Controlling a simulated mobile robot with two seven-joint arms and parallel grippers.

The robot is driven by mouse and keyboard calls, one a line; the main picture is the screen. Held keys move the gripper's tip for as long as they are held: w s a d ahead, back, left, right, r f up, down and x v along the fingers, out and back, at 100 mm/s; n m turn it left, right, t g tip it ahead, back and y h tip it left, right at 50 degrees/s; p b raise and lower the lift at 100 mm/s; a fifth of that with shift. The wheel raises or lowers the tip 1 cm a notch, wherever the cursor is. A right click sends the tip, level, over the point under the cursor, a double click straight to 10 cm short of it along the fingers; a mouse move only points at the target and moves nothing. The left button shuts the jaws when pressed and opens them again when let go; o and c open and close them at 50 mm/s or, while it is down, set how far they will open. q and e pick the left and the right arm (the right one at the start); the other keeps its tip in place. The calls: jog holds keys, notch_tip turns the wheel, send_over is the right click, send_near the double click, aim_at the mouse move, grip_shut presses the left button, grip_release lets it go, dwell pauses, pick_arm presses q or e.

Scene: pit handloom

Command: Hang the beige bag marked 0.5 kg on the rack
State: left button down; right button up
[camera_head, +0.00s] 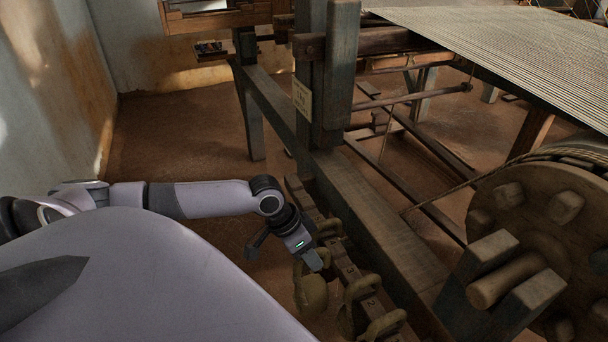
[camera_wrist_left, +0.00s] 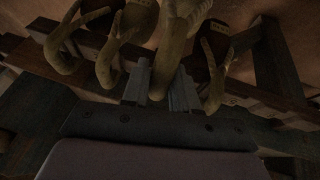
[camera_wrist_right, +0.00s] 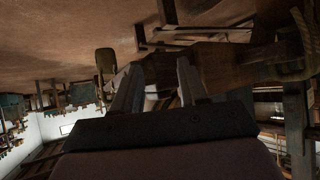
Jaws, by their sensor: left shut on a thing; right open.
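My left gripper (camera_head: 312,262) is shut on a beige-olive bag (camera_head: 312,293), which hangs below its fingers beside the rack. In the left wrist view the fingers (camera_wrist_left: 160,92) close around the thick handle of the held bag (camera_wrist_left: 168,62). No weight mark is readable on it. The rack (camera_head: 346,270) is a dark wooden rail with small number labels, running along the loom frame. Other similar bags (camera_head: 384,325) hang along it. I cannot tell whether the held bag touches the rack. My right gripper (camera_wrist_right: 160,85) is open and empty, seen only in its wrist view.
A thick loom beam (camera_head: 385,215) and upright post (camera_head: 338,80) stand just right of the rack. A large wooden wheel (camera_head: 535,215) is at the right. Stretched warp threads (camera_head: 520,50) lie at upper right. The floor (camera_head: 185,130) at the left is clear.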

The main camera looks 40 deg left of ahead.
aim_at(321, 247)
pick_arm(q)
jog(key=shift+w+d+f+b, duration=0.15)
jog(key=shift+w+d+b, duration=0.1)
jog(key=shift+w+b, duration=0.3)
jog(key=shift+w+d+f+b, duration=0.1)
jog(key=shift+w+d+b, duration=0.1)
jog(key=shift+w+b, duration=0.25)
jog(key=shift+w+d+f+b, duration=0.15)
jog(key=shift+w+d+b, duration=0.1)
jog(key=shift+w+b, duration=0.3)
jog(key=w+b, duration=0.1)
jog(key=w+d+b, duration=0.1)
jog(key=w, duration=0.1)
jog(key=w+b, duration=0.1)
jog(key=shift+w+d, duration=0.15)
jog(key=shift+d, duration=0.2)
jog(key=shift+f, duration=0.75)
jog(key=shift+f+p, duration=0.25)
jog(key=shift+p, duration=0.15)
jog(key=c, duration=0.8)
grip_release()
jog(key=shift+f, duration=0.1)
jog(key=p+v, duration=0.1)
jog(key=v, duration=0.6)
jog(key=shift+p, duration=0.35)
